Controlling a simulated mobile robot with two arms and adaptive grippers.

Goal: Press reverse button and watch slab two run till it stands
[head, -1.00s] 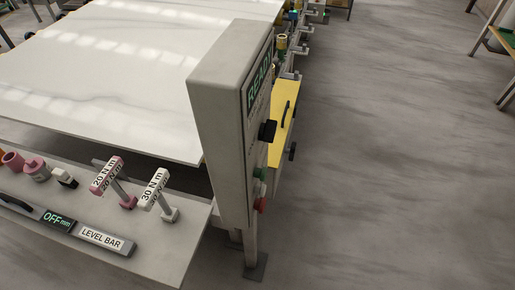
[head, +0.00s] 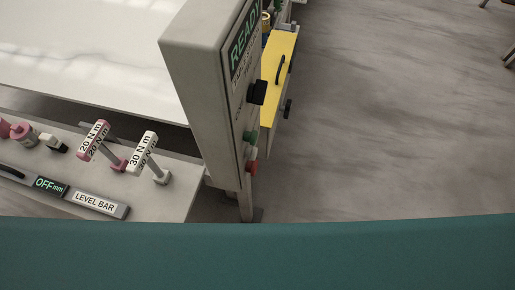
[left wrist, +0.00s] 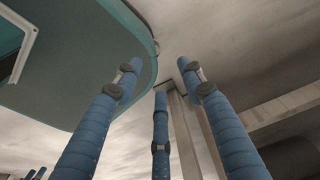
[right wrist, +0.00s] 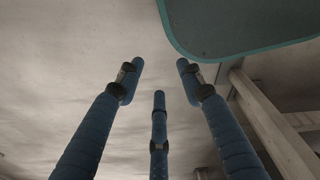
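The control panel (head: 200,85) is a grey upright box seen edge-on in the head view. Its face points right, with a lit READY display (head: 243,42), a black knob (head: 257,92), a green button (head: 249,136) and a red button (head: 251,166); a pale button sits between these two. Which one is reverse I cannot read. A white marbled slab (head: 85,60) lies flat behind the panel. Neither gripper shows in the head view. My left gripper (left wrist: 160,72) has its blue fingers spread and empty. My right gripper (right wrist: 155,75) is likewise spread and empty.
A yellow cabinet (head: 277,85) stands behind the panel. The floor on the right is clear. My teal body fills the bottom.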

